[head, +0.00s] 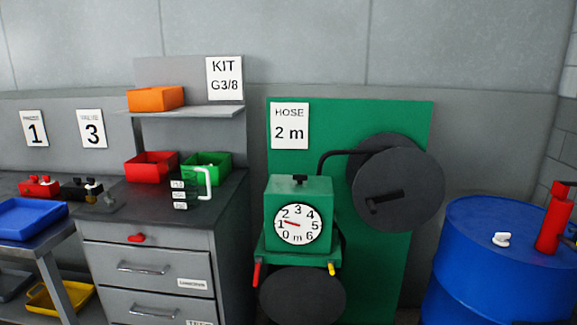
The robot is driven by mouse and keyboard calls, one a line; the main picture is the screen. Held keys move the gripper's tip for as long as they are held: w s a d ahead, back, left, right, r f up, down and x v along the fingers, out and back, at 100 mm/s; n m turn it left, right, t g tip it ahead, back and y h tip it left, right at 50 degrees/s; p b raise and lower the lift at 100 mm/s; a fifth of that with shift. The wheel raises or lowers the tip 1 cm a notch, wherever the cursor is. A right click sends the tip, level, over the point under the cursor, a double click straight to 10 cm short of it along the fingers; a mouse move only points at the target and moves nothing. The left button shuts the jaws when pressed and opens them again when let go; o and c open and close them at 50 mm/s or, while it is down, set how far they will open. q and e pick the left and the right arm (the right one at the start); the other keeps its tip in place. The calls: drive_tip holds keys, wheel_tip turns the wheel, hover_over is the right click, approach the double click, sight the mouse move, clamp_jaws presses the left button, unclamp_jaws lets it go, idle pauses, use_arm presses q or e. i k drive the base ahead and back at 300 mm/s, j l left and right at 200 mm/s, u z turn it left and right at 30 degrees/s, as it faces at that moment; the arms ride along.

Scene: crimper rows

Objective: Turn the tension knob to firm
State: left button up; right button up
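The green measuring box (283,193) stands in front of the green panel. Its round white dial (298,224) is marked from 0 to 6 m, and the red needle points near 1. A small black knob (299,179) sits on top of the box. No label for tension or firm is readable, so I cannot tell if this is the tension knob or how it is set. A red-tipped lever (256,274) and a yellow-tipped lever (331,268) stick out below the box. Neither of my grippers is in view.
A black reel (405,182) with a crank handle is at the panel's right. A dark disc (303,297) lies below the box. A blue drum (495,270) stands at right, a grey drawer cabinet (150,250) at left. Red (152,166) and green (212,162) bins sit on it.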

sight(299, 178)
drive_tip(key=i+j, duration=0.25)
drive_tip(key=i, duration=1.3)
